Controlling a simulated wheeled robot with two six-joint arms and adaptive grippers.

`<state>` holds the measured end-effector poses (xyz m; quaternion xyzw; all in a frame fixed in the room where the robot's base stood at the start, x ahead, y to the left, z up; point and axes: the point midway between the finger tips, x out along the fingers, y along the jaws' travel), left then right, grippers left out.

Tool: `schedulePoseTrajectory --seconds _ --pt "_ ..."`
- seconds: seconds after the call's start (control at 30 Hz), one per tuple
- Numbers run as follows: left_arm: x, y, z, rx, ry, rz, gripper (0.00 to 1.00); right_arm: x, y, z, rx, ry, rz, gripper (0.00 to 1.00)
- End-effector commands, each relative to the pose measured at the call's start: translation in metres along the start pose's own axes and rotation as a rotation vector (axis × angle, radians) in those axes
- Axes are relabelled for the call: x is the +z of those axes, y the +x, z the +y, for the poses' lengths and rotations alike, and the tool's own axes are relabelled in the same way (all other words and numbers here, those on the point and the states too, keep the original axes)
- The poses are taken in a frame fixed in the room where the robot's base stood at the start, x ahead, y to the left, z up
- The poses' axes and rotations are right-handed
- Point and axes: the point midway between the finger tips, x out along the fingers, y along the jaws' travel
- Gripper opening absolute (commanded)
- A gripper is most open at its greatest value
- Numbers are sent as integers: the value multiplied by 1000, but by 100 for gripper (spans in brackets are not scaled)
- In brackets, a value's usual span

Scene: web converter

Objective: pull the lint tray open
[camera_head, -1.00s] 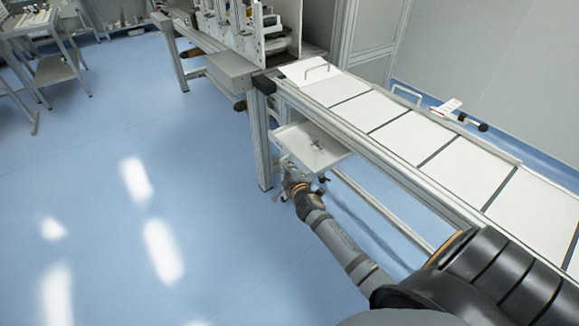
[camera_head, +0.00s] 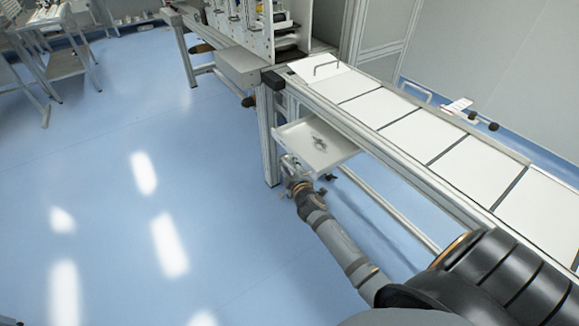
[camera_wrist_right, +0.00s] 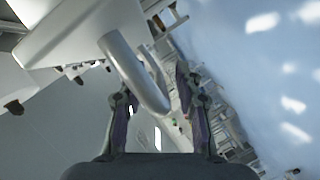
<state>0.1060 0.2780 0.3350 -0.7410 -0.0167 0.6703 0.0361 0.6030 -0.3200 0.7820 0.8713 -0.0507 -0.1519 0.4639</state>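The lint tray (camera_head: 338,152) is a shallow white tray under the white-topped bench, with small grey lint in it. In the head view it sticks out from under the bench on the aisle side. My right gripper (camera_head: 288,164) is at its near left edge. In the right wrist view the tray's rounded bar handle (camera_wrist_right: 137,76) reaches down between the two fingers of my right gripper (camera_wrist_right: 158,88). The fingers are apart with gaps beside the bar; whether either touches it is unclear. My left gripper is not in view.
The bench (camera_head: 430,133) runs to the lower right, with wire handles on its top. Its metal leg (camera_head: 267,140) stands just left of the tray, and a lower rail passes beneath.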

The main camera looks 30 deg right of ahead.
Motion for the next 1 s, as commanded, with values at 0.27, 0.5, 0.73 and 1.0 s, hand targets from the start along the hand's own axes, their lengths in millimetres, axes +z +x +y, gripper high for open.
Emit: schedulePoseTrajectory --seconds 0.27,0.5,0.73,1.0 --pt "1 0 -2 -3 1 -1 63 0 -22 -1 -1 -1 1 34" --pt "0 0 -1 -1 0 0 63 1 -82 -1 -3 0 -1 34" --pt "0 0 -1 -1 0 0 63 0 -116 -1 -1 0 -1 34" --pt "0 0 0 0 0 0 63 0 -120 0 0 0 0 34"
